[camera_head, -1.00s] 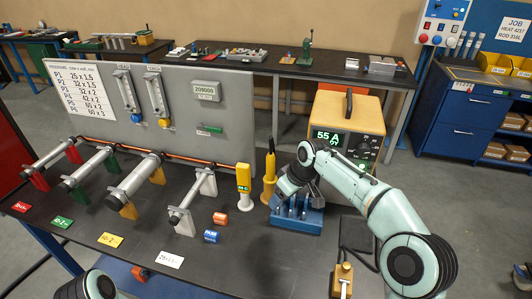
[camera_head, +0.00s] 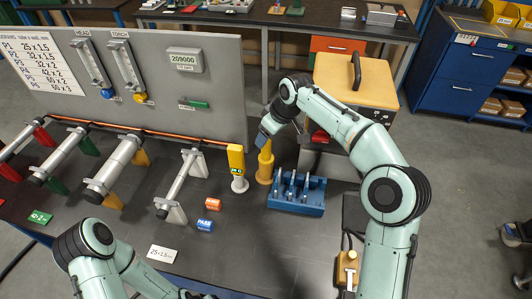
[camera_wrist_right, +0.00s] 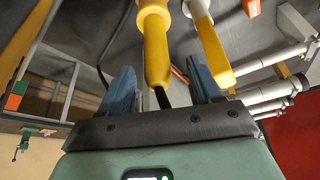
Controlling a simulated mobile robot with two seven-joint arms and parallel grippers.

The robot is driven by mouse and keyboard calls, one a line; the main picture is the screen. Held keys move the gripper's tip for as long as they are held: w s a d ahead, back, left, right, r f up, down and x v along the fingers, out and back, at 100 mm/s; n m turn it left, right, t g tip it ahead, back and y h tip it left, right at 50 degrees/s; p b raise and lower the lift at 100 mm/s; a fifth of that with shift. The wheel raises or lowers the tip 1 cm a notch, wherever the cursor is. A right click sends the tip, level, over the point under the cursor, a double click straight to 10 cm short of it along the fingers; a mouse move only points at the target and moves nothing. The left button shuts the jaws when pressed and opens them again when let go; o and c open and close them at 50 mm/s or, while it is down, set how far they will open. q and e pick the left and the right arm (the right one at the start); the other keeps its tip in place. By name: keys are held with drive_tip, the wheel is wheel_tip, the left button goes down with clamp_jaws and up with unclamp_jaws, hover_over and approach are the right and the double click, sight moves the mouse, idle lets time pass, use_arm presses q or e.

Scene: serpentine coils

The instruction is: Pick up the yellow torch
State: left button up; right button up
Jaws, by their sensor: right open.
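The yellow torch (camera_head: 266,166) stands upright on the bench, left of the blue rack. My right gripper (camera_head: 264,138) is at its upper end in the head view and partly hides it. In the right wrist view the torch (camera_wrist_right: 156,50) reaches between the two blue fingers of my open right gripper (camera_wrist_right: 162,90), with its black end near the palm. I see a gap on both sides, so it is not clasped. My left arm enters at the bottom left of the head view; its gripper is out of frame.
A yellow unit with a white base (camera_head: 237,168) stands close left of the torch; it also shows in the wrist view (camera_wrist_right: 211,45). The blue rack (camera_head: 297,207) holds several grey tools. Behind is a yellow-topped power source (camera_head: 355,82). The bench front is mostly clear.

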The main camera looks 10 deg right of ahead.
sight(266, 156)
drive_tip(key=x, duration=0.5)
drive_tip(key=shift+w+f, duration=0.25)
drive_tip(key=shift+f, duration=0.1)
use_arm(q)
drive_tip(key=shift+w, duration=0.1)
use_arm(e)
clamp_jaws()
drive_tip(key=shift+r, duration=0.1)
